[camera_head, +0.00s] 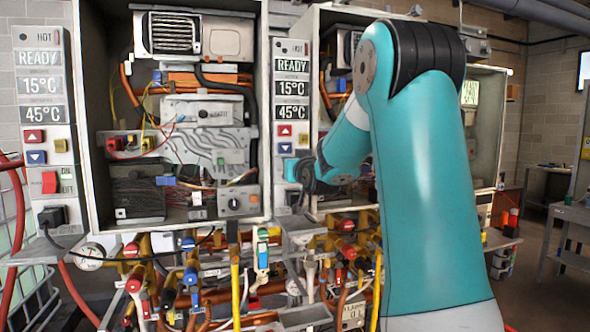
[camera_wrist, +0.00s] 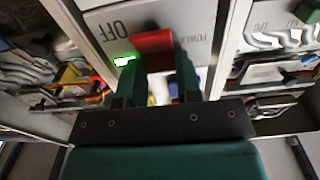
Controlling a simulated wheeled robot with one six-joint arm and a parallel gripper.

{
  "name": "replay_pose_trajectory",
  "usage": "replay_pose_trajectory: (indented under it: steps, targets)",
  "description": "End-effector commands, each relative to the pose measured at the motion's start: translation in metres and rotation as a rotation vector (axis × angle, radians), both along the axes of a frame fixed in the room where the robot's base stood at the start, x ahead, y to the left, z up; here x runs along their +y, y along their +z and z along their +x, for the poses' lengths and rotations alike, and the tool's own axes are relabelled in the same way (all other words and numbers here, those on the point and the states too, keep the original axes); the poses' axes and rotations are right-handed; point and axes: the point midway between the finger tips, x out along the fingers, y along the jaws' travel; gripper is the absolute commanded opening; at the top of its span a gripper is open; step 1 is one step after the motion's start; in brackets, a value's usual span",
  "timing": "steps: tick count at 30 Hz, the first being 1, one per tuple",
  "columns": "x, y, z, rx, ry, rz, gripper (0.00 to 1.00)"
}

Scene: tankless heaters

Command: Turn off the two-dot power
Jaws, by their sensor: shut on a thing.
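In the wrist view, a red power switch (camera_wrist: 152,42) sits on a grey panel (camera_wrist: 103,20) with the words "OFF" and "POWER" upside down beside it. My gripper (camera_wrist: 160,72) has its two dark green fingers on either side of the switch, shut on it. A small green light (camera_wrist: 124,61) glows next to the left finger. In the head view, my gripper (camera_head: 305,176) is at the lower part of the middle control panel (camera_head: 291,60), and my arm hides much of that area.
A left control panel (camera_head: 42,100) has its own red switch (camera_head: 49,182). An open heater cabinet (camera_head: 185,120) stands between the two panels. Pipes and valves (camera_head: 180,275) crowd the space below. The floor at right (camera_head: 525,275) has free room.

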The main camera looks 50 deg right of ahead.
Motion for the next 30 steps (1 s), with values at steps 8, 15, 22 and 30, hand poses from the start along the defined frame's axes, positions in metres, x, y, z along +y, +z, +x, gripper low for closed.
replay_pose_trajectory:
  steps: [8, 15, 22, 30]
  targets:
    - [0.0007, -0.0118, -0.0018, -0.104, -0.001, -0.064, 0.08]
    - [0.0016, -0.0142, -0.0032, -0.19, -0.001, -0.117, 0.08]
    - [0.0021, -0.0161, -0.0043, -0.273, -0.001, -0.167, 0.08]
    - [0.0029, -0.0108, -0.0054, -0.321, -0.001, -0.198, 0.08]
